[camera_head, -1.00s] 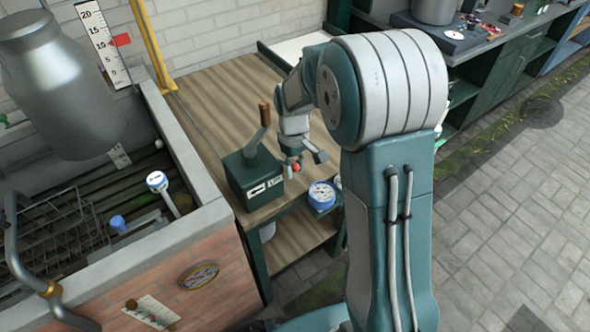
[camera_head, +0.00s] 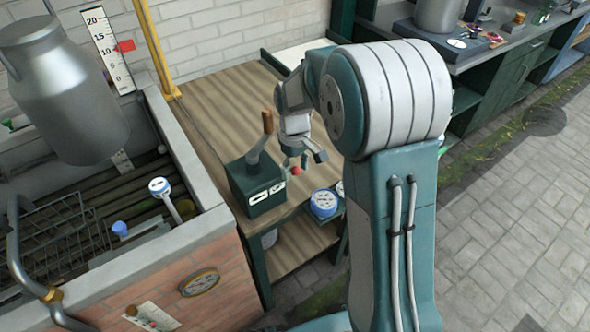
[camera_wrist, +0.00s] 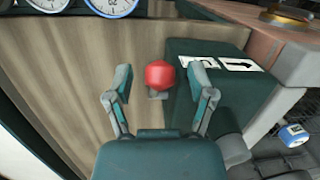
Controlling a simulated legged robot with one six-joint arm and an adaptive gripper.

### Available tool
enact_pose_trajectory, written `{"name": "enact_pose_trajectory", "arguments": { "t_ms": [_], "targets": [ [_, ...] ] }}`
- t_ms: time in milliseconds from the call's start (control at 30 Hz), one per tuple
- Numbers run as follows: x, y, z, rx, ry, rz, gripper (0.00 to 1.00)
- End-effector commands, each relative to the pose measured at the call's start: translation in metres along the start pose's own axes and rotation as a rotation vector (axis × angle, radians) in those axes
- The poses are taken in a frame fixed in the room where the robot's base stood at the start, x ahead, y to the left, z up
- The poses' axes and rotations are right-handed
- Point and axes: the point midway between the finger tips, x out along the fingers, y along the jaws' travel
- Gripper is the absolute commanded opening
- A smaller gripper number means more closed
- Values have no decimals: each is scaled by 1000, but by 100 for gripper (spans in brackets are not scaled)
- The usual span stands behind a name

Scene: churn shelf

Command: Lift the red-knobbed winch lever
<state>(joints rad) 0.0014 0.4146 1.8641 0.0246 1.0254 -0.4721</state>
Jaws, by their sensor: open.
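The lever's red knob (camera_wrist: 160,75) shows in the wrist view between the tips of my open gripper (camera_wrist: 162,80), with a gap on both sides. In the head view the red knob (camera_head: 296,170) sits just under my gripper (camera_head: 303,161), beside the right side of the dark green winch box (camera_head: 256,187). The box also shows in the wrist view (camera_wrist: 200,110), right of the knob. Only a short grey piece of the lever shows by the knob; the rest is hidden. A brown-handled grey lever (camera_head: 267,124) rises from the box top.
Blue-rimmed gauges (camera_head: 324,203) stand close right of the box, near the edge of the wooden bench (camera_head: 215,85). A brick trough (camera_head: 185,270) with a wire rack and a hanging metal can (camera_head: 65,90) are at the left. Bench space behind the box is clear.

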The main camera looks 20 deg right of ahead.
Motion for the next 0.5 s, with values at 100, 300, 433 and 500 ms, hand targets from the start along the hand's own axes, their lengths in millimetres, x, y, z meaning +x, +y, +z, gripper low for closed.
{"name": "enact_pose_trajectory", "arguments": {
  "t_ms": [100, 300, 433, 500],
  "targets": [
    [-20, 0, -1, 0, 6, 3, 71],
    [-63, 0, -1, 1, 5, 3, 71],
    [-87, 0, -1, 1, 4, 2, 71],
    [-98, 0, -2, 1, 3, 2, 71]
  ]
}}
